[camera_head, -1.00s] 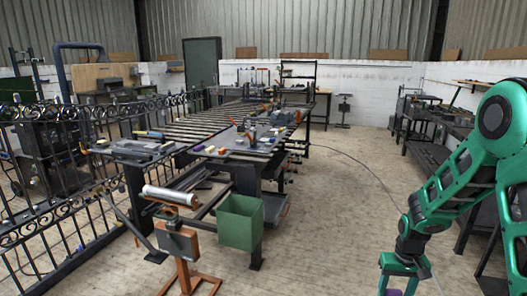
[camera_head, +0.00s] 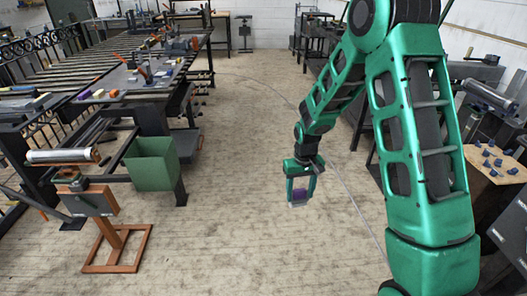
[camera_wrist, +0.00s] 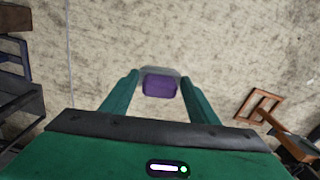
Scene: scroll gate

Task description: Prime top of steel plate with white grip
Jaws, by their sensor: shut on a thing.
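My gripper (camera_head: 299,196) hangs over the open floor in the middle of the head view, well right of the work table. It is shut on a small block with a purple face (camera_wrist: 160,87) and a pale grey-white edge, which shows between the two green fingers in the wrist view. The held block is small in the head view. The work table (camera_head: 122,82) at left carries a dark plate-like surface with several small coloured blocks, among them a purple one (camera_head: 84,94). I cannot tell which surface is the steel plate.
A green bin (camera_head: 152,165) hangs at the table's near end. A stand with an orange frame base (camera_head: 118,250) and a metal roller (camera_head: 62,155) is at near left. Benches line the right side, one with several blue pieces (camera_head: 490,160). The floor between is clear.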

